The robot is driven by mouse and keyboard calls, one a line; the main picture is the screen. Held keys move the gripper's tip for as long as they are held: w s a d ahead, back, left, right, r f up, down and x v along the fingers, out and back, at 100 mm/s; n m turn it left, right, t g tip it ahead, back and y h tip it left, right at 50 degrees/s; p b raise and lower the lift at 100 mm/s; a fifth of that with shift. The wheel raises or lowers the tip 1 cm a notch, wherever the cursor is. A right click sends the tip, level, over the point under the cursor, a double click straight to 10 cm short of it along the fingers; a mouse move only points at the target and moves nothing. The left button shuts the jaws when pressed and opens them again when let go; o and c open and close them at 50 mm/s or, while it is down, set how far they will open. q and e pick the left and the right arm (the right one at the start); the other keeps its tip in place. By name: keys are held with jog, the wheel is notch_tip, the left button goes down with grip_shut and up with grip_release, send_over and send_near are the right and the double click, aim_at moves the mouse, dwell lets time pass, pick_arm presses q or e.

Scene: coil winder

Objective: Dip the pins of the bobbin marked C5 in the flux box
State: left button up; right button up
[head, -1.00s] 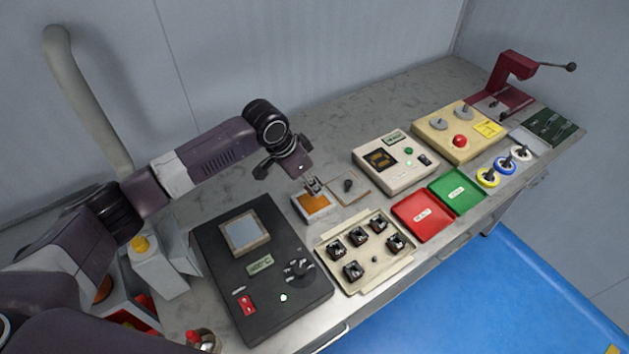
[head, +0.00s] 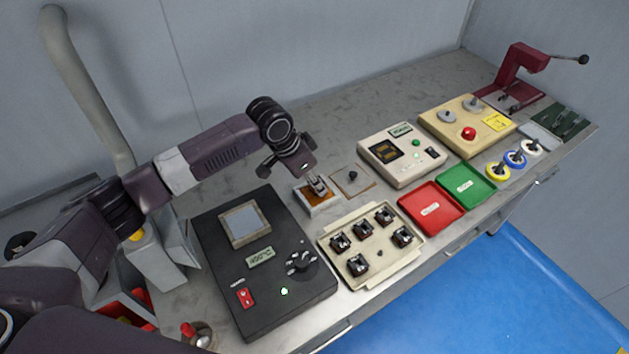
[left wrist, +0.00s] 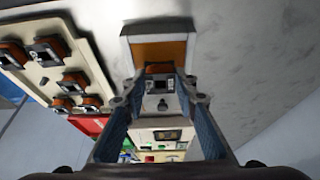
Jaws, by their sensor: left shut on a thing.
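My left gripper (head: 317,184) is shut on a small bobbin, mostly hidden by the fingers in the head view. In the left wrist view, the dark and brown bobbin (left wrist: 159,70) shows between the blue-padded fingers (left wrist: 160,90). The flux box (head: 318,206), white with an orange-brown inside, is directly under the gripper; it also shows in the left wrist view (left wrist: 125,48). The gripper tips are very low over the box, but I cannot tell whether the pins touch the flux. The bobbin's mark is not readable. My right gripper is not in view.
A cream tray (head: 332,263) with several bobbins stands in front of the box. A black heated unit (head: 215,275) is to its left, a small square plate (head: 368,184) with a dark knob to its right. Red (head: 430,210) and green (head: 466,187) trays lie farther right.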

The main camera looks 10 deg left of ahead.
pick_arm(q)
jog(key=shift+f, duration=0.2)
jog(key=shift+f, duration=0.6)
dwell(0.9)
notch_tip(320, 180, up, 6)
jog(key=p, duration=0.5)
jog(key=shift+f+p, duration=0.2)
jog(key=shift+p, duration=0.15)
dwell(0.3)
